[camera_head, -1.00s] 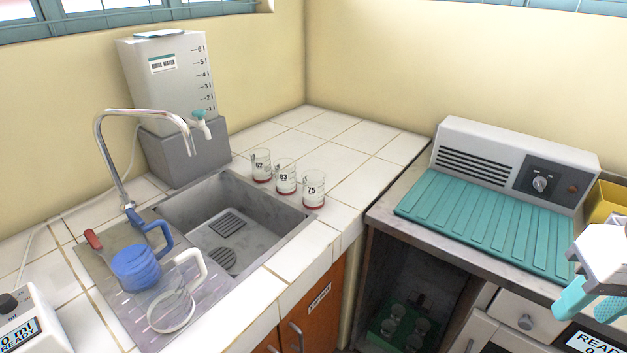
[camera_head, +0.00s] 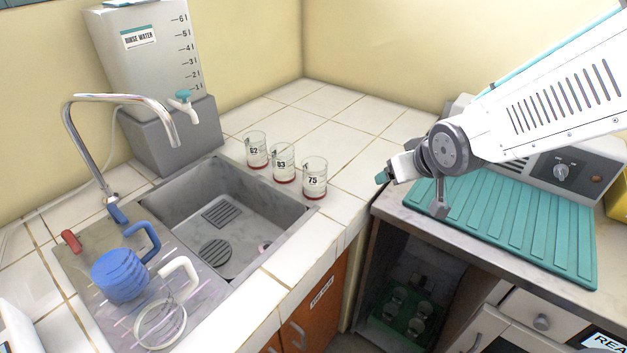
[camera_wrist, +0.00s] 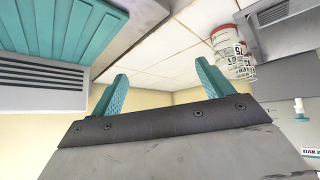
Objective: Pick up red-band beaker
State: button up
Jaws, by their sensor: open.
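Three clear beakers with red bands near their bases stand in a row on the white tiles behind the sink: one marked 62 (camera_head: 257,150), one marked 83 (camera_head: 284,163) and one marked 75 (camera_head: 315,179). In the wrist view, which looks upside down, the beakers (camera_wrist: 231,52) overlap at the upper right, outside the fingers. My gripper (camera_head: 384,177) is to the right of the beaker marked 75, apart from it and above the counter's right edge. Its teal fingers (camera_wrist: 162,78) are spread and empty in the wrist view.
The sink (camera_head: 225,225) lies left of the beakers. A rinse water tank (camera_head: 140,50) and tap (camera_head: 120,100) stand behind it. A blue jug (camera_head: 118,276) and a clear one (camera_head: 160,325) are on the drainboard. A teal ribbed mat (camera_head: 520,235) lies right. Tiles behind the beakers are clear.

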aim_at(322, 181)
jog(key=w+a+f+n+t+y, duration=0.1)
jog(key=a+f+y, duration=0.1)
jog(key=a, duration=0.2)
jog(key=w+a+f+n+t+y, duration=0.1)
jog(key=w+a+f+y, duration=0.1)
jog(key=a, duration=0.3)
jog(key=w+a+f+n+t+y, duration=0.1)
jog(key=w+a+f+y, duration=0.1)
jog(key=a+f, duration=0.2)
jog(key=shift+a+f, duration=0.1)
jog(key=shift+a, duration=0.25)
jog(key=x, duration=0.7)
jog(key=shift+w+a, duration=0.15)
jog(key=shift+w, duration=0.15)
jog(key=shift+r, duration=0.2)
jog(key=c, duration=1.1)
